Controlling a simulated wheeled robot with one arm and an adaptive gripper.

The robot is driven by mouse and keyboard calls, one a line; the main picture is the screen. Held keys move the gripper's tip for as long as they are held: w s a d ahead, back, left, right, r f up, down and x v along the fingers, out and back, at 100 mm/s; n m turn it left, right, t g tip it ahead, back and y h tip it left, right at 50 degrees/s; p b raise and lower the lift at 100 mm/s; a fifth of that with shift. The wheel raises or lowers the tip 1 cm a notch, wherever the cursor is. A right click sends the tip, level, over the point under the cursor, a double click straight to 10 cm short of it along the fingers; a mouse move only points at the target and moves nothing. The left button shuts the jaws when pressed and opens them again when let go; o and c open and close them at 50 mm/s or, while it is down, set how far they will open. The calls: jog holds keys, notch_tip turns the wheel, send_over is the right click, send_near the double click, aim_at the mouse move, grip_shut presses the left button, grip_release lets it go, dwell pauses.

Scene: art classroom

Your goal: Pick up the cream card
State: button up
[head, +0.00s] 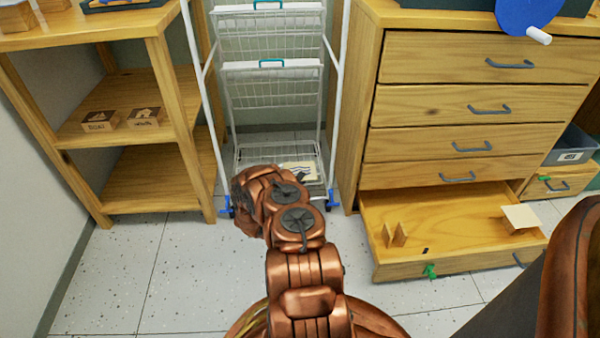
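A plain cream card (520,217) lies flat in the right part of the open bottom drawer (455,226). It rests on top of a small wooden block and sticks out past it. My arm reaches forward from the bottom middle, and its copper end (250,188) is in front of the wire rack, well left of the card. I cannot make out the fingers there, so whether my gripper is open or shut does not show.
The drawer also holds upright wooden pieces (395,235) and has a green clip (430,271) on its front. A white wire rack (270,100) holds a printed sheet (298,171) low down. A wooden shelf (130,120) stands left. The speckled floor is clear at lower left.

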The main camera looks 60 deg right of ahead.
grip_shut()
